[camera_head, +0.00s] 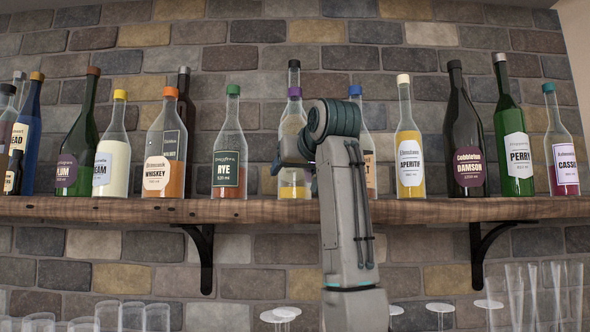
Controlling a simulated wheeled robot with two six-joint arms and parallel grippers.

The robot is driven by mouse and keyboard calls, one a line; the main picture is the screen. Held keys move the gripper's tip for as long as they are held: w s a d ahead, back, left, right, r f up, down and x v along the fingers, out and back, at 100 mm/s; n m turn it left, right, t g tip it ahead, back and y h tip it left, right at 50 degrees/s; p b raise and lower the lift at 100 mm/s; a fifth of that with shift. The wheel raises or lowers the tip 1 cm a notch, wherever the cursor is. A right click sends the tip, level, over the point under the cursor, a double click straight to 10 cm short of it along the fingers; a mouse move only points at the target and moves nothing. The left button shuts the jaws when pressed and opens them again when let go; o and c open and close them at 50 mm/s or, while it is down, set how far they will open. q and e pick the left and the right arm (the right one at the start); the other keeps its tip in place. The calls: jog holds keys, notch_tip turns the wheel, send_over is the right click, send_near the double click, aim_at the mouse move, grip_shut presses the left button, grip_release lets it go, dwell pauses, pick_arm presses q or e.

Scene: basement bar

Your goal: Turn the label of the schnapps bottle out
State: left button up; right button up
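No label in the camera_head view reads schnapps. A clear bottle with a purple cap and yellow liquid (293,182) stands upright on the wooden shelf (140,209), partly covered by my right arm. No readable lettering shows on it, so I cannot tell whether it is the schnapps bottle. My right gripper (290,150) is raised in front of this bottle at mid-height. Its fingers are largely hidden by my wrist, and I cannot tell whether they touch the bottle. My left gripper is not in view.
A rye bottle (229,150) stands left of the purple-capped bottle. A blue-capped bottle (369,165) is close on the right, partly behind my arm, then an aperitif bottle (409,145). A black-capped bottle (294,72) stands behind. Glasses (540,295) line the bottom.

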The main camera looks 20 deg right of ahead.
jog(key=shift+m+h, duration=0.5)
jog(key=shift+h, duration=0.1)
jog(key=m+h, duration=0.2)
jog(key=h, duration=0.1)
jog(key=shift+m, duration=0.3)
jog(key=m+g+h, duration=0.1)
jog(key=m+h, duration=0.1)
jog(key=h, duration=0.2)
jog(key=shift+a+m+g, duration=0.1)
jog(key=shift+m+g, duration=0.2)
jog(key=shift+g, duration=0.1)
jog(key=o, duration=0.6)
jog(key=shift+d, duration=0.2)
